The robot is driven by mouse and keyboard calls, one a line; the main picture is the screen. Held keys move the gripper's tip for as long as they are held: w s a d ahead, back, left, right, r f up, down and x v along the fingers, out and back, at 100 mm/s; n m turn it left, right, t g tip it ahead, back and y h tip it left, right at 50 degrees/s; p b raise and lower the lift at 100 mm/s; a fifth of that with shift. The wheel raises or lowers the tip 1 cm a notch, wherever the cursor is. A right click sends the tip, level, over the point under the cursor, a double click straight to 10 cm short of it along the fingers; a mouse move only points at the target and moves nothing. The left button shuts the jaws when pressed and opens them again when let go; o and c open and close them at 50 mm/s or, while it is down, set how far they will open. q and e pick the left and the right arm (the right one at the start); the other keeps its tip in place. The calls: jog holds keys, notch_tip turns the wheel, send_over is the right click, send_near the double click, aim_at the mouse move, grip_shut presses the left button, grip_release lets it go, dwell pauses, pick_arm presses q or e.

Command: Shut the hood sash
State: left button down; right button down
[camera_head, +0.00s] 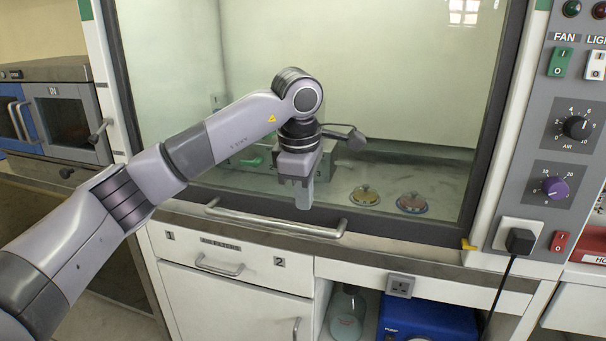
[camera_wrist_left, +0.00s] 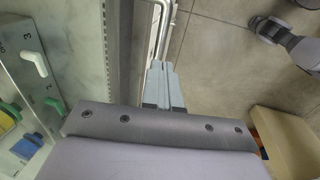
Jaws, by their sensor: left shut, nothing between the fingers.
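The hood sash (camera_head: 330,217) is a glass pane in a dark grey frame. Its lower rail is down close to the bench's front edge; I cannot tell whether any gap remains. A silver bar handle (camera_head: 275,221) runs along the rail, and it also shows in the left wrist view (camera_wrist_left: 161,30). My left gripper (camera_head: 303,204) is shut and empty, pointing down in front of the glass, just above and beside the handle in the head view. Its closed fingers show in the left wrist view (camera_wrist_left: 160,68) close to the bar; contact is unclear.
Behind the glass are two lidded dishes, one yellowish (camera_head: 365,195) and one reddish (camera_head: 411,203). A control panel (camera_head: 570,95) with switches and knobs stands at the right. Below are a drawer (camera_head: 232,262) with a handle and a blue pump box (camera_head: 428,318). An incubator (camera_head: 55,115) stands left.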

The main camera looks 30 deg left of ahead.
aim_at(307, 228)
pick_arm(q)
jog(key=f, duration=0.4)
jog(key=shift+w+f, duration=0.2)
jog(key=shift+w, duration=0.2)
jog(key=shift+w+f, duration=0.15)
jog(key=shift+f, duration=0.45)
